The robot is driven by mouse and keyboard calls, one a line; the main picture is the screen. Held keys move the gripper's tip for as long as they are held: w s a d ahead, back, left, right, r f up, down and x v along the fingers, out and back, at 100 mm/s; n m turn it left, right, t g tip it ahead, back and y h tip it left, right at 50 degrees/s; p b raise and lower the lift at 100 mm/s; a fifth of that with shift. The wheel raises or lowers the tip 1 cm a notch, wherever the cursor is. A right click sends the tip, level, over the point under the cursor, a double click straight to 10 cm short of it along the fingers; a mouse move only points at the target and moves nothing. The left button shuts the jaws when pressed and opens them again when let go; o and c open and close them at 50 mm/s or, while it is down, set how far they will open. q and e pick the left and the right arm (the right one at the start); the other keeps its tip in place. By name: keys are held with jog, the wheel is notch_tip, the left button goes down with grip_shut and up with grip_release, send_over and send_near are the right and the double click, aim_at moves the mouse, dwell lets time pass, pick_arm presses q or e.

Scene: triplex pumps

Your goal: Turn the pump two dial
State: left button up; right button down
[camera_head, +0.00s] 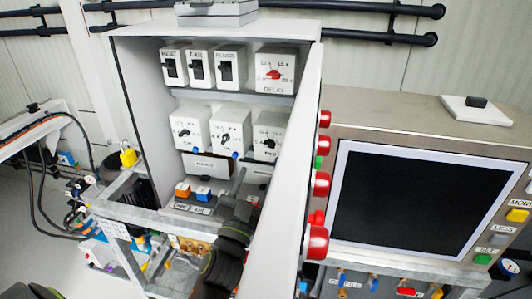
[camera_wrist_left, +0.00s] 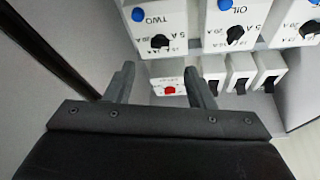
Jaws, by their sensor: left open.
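The pump two dial (camera_head: 268,143) is a black knob on a white box, rightmost of the middle row in the open grey cabinet. In the left wrist view, which shows the cabinet upside down, the dial (camera_wrist_left: 160,41) is on the box marked TWO, at upper left. My left gripper (camera_head: 240,182) is in the cabinet's lower part, below and left of the dial, apart from it. In the left wrist view its two fingers (camera_wrist_left: 159,68) are spread with nothing between them. The dial's exact pointer setting is too small to read. My right gripper is not in view.
The open cabinet door (camera_head: 285,190) stands just right of my left arm. Other dial boxes (camera_head: 190,130) sit left of the pump two dial. Switches (camera_head: 198,67) and a red delay dial (camera_head: 274,73) are above. A dark-screened console (camera_head: 420,200) stands right.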

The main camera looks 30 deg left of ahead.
aim_at(268, 147)
pick_arm(q)
jog(key=p+x, duration=0.1)
jog(key=x, duration=0.7)
jog(key=shift+w+p, duration=0.15)
jog(key=shift+p, duration=0.15)
